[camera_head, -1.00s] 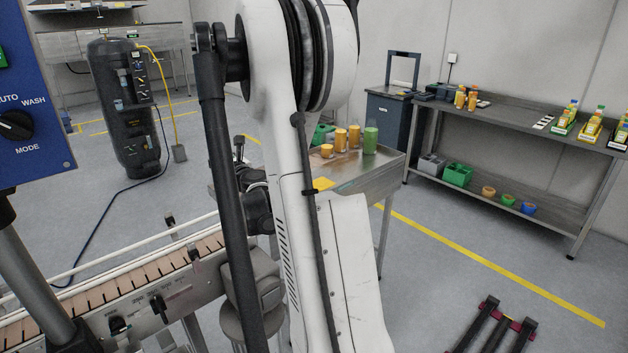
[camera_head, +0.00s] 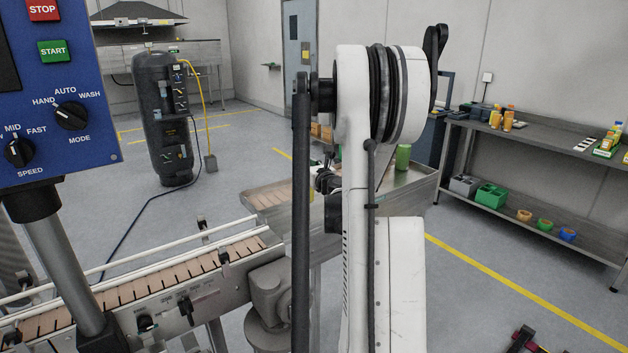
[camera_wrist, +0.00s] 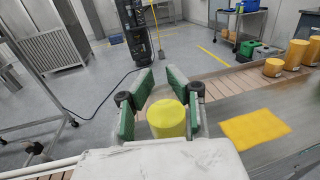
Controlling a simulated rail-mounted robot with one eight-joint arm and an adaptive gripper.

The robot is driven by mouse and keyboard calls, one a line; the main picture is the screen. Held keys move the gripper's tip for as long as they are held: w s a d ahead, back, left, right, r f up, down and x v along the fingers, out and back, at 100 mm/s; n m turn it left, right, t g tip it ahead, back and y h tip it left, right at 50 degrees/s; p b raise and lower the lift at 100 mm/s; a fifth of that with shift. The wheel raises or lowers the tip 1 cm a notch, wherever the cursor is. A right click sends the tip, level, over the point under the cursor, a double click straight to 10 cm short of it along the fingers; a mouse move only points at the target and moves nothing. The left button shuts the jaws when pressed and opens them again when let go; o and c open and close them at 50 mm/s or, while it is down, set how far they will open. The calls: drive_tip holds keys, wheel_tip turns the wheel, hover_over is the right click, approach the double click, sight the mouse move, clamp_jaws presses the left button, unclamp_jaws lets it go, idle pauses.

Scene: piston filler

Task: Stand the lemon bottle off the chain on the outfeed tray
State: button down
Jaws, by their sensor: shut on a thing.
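My gripper (camera_wrist: 160,100), with green-padded fingers, is shut on the yellow lemon bottle (camera_wrist: 167,118) in the wrist view. The bottle is seen from above, between the fingers; its lower part is hidden, so I cannot tell whether its base touches anything. Brown chain slats (camera_wrist: 222,84) run behind it. The grey metal outfeed tray (camera_wrist: 215,122) lies right of it. In the head view, the tray (camera_head: 405,192) is partly covered by my arm, and the bottle is hidden. The conveyor chain (camera_head: 160,285) runs at lower left.
A green jar (camera_head: 403,157) stands at the tray's back. The blue control panel (camera_head: 55,95) fills the upper left. Open floor lies right of the tray.

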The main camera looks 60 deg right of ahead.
drive_tip(key=w+d+f, duration=0.3)
drive_tip(key=d+f, duration=0.3)
drive_tip(key=f, duration=0.2)
drive_tip(key=shift+w, duration=0.15)
drive_tip(key=shift+f, duration=0.1)
drive_tip(key=shift+f, duration=0.1)
drive_tip(key=c, duration=1.7)
unclamp_jaws()
drive_tip(key=v, duration=1.2)
drive_tip(key=shift+b, duration=0.35)
